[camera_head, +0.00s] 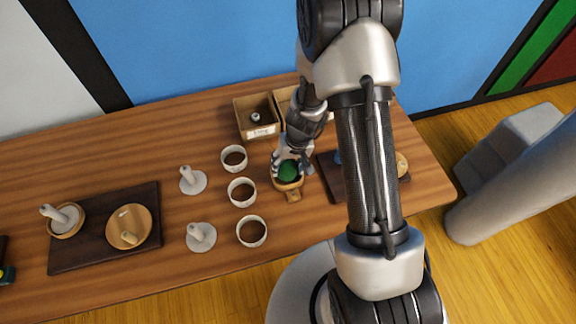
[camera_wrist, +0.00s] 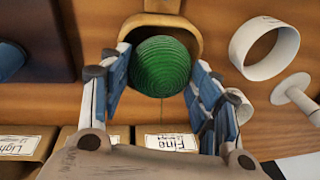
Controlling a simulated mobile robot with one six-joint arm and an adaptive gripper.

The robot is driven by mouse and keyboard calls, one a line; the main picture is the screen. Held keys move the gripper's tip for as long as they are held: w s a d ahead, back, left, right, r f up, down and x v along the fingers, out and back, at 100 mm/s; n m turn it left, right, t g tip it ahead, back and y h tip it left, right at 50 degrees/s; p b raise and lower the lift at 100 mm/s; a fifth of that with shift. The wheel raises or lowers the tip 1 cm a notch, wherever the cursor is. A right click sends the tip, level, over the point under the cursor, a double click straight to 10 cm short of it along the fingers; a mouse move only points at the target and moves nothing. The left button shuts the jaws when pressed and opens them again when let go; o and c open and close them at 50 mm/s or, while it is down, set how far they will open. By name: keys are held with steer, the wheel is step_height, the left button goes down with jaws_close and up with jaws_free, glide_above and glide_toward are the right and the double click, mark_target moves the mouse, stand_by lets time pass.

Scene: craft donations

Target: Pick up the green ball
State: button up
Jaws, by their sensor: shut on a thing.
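The green ball (camera_head: 288,171) sits in or just above a small wooden bowl with a short handle (camera_head: 293,195), on the table's right half. It also shows in the wrist view (camera_wrist: 160,66), round and ridged, with the wooden bowl (camera_wrist: 186,22) around and behind it. My gripper (camera_head: 290,165) reaches down over the bowl. Its blue-padded fingers (camera_wrist: 153,82) are on both sides of the ball and shut on it. I cannot tell whether the ball is clear of the bowl's bottom.
Several white cups, one of them (camera_head: 242,192), stand left of the bowl. An open box (camera_head: 257,130) stands behind. A dark board (camera_head: 328,187) lies to the right, partly hidden by my arm. Another dark board (camera_head: 88,253) holds wooden dishes. White pegged stands (camera_head: 193,185) are near the middle.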

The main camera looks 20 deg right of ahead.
mark_target(288, 165)
step_height(288, 165, up, 19)
steer(key=p, duration=0.8)
steer(key=shift+r, duration=0.2)
